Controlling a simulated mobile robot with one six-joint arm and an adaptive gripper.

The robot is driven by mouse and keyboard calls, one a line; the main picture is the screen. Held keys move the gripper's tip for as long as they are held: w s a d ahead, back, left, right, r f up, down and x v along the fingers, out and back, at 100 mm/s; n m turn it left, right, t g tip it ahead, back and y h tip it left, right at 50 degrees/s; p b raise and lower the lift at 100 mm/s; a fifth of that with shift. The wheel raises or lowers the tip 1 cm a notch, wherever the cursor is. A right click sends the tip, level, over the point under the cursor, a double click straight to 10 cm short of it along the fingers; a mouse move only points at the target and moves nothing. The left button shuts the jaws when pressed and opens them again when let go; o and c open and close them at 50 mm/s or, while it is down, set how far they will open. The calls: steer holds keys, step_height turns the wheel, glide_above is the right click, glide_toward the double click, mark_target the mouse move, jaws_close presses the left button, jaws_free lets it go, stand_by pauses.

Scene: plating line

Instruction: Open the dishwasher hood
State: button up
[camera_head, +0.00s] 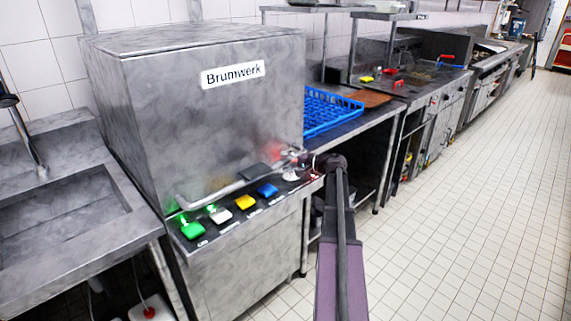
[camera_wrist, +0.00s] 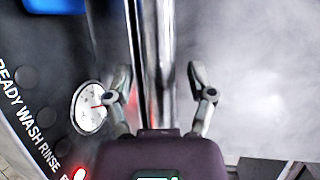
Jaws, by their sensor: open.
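The dishwasher hood (camera_head: 190,110) is a grey metal box with a "Brumwerk" label, and it is down over the machine's base. Its bar handle (camera_head: 222,190) runs across the lower front of the hood, just above the button panel. My gripper (camera_head: 300,160) is at the right end of the handle. In the wrist view the handle (camera_wrist: 152,40) passes between the two spread fingers of my gripper (camera_wrist: 158,78). The gripper is open, with a gap visible on both sides of the bar. The fingertips are partly hidden in the head view.
The button panel (camera_head: 205,240) has green, white, yellow and blue buttons. A round gauge (camera_wrist: 89,107) lies close to the left finger. A blue rack (camera_head: 325,110) sits on the counter to the right. A sink (camera_head: 60,215) is at left. The tiled floor (camera_head: 480,220) at right is clear.

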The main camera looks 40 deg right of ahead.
jaws_close()
steer(key=shift+a, duration=0.3)
steer(key=shift+d, duration=0.2)
steer(key=shift+w+d+r+p, duration=0.1)
steer(key=shift+r+p, duration=0.4)
steer(key=shift+p, duration=0.05)
step_height(320, 180, up, 39)
steer(key=p, duration=3.9)
